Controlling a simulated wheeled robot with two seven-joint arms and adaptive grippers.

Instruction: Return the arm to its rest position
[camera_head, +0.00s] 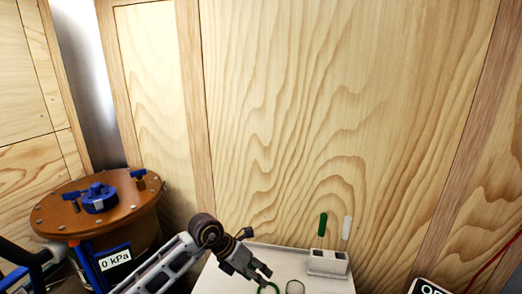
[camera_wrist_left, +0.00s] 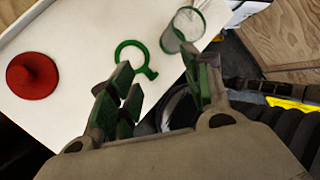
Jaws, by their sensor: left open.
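My left arm (camera_head: 172,264) reaches in from the lower left. Its gripper (camera_head: 262,276) hangs near the front part of a white table (camera_head: 228,282). In the left wrist view the fingers of the left gripper (camera_wrist_left: 162,92) are apart with nothing between them. A green ring with a short handle (camera_wrist_left: 142,58) lies on the table just beyond the fingers. A clear cup with a green rim (camera_wrist_left: 183,30) stands next to the ring. My right gripper is not in view.
A red knob-like object (camera_wrist_left: 32,75) is on the table. A white holder (camera_head: 328,263) carries a green stick (camera_head: 322,225) and a white stick (camera_head: 346,228). A brown-lidded chamber (camera_head: 140,208) reading 0 kPa stands at left. A wooden wall (camera_head: 340,120) closes the back.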

